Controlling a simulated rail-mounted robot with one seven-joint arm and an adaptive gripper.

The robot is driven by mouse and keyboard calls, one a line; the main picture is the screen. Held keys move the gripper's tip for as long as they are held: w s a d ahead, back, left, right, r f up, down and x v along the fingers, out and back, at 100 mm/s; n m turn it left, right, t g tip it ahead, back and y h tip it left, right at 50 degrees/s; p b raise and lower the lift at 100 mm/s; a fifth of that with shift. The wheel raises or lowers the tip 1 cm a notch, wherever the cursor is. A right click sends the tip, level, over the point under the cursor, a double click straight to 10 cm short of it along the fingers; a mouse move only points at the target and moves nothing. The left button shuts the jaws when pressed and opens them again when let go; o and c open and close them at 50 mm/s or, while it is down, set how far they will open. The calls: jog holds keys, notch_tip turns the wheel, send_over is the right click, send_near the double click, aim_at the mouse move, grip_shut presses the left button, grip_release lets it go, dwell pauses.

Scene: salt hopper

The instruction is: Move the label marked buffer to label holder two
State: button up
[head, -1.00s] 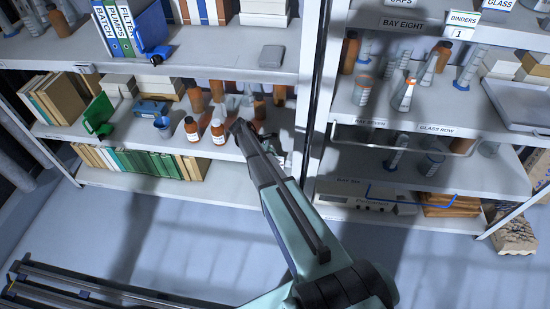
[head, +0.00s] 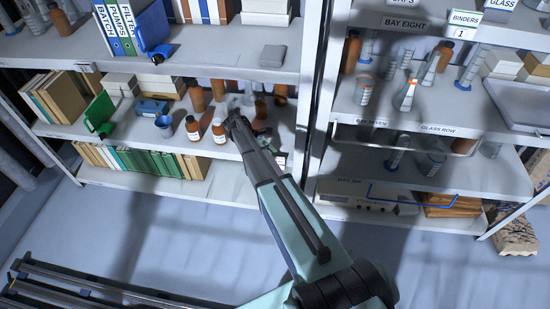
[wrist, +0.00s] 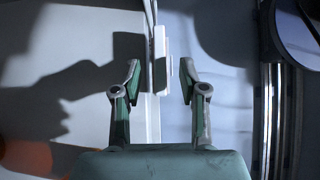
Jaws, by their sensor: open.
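My gripper (wrist: 160,80) is open in the wrist view, with one finger on each side of a thin white plate (wrist: 160,50) seen nearly edge-on at a shelf edge. The plate lies between and just past the fingertips, and no contact shows. No writing on it is visible, so I cannot tell whether it is the buffer label. In the head view my gripper (head: 236,120) is at the left unit's middle shelf, partly hidden by my arm. A label reading BINDERS over a 1 (head: 463,24) is on the right unit. No holder marked two is readable.
Brown bottles (head: 218,130) and a blue beaker (head: 163,126) stand left of my gripper. A dark upright post (head: 318,90) separates the left unit from the right one. The right unit carries glassware and a GLASS ROW label (head: 438,128).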

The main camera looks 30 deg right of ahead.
jog(key=v, duration=0.8)
jog(key=shift+r, duration=0.1)
jog(key=s+a+f+m+t+y, duration=0.15)
jog(key=s+a+f+m, duration=0.25)
jog(key=s+f, duration=0.5)
jog(key=s+a+f+m+y, duration=0.35)
jog(key=s+f, duration=0.25)
jog(key=s, duration=0.6)
jog(key=s+a+f+m+g+y, duration=0.1)
jog(key=s+a+f, duration=0.1)
jog(key=s, duration=1.3)
jog(key=s+a+f+m+g, duration=0.2)
jog(key=s+a+f, duration=0.1)
jog(key=s, duration=1.3)
jog(key=shift+a+y, duration=0.4)
jog(key=shift+a, duration=0.15)
